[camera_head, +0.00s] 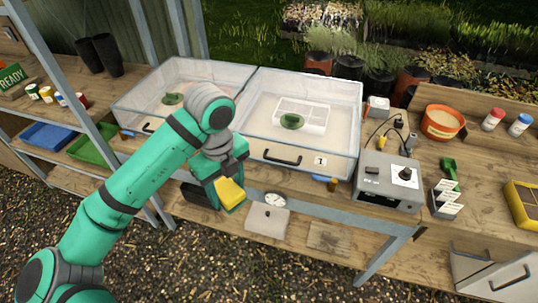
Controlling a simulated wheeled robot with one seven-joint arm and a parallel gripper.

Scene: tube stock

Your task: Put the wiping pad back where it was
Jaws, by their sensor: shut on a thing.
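A yellow block that looks like the wiping pad (230,191) is held in my gripper (226,190). My gripper is shut on it, in front of the wooden bench's front edge, below and between two clear-sided boxes. The pad appears tilted and clear of the bench surface. Part of it is hidden by the fingers, and I cannot tell whether it touches anything behind it.
The left clear box (131,103) and right clear box (352,139) stand side by side on the bench. A grey control box (375,191) with cables stands right of them. Gravel lies in front.

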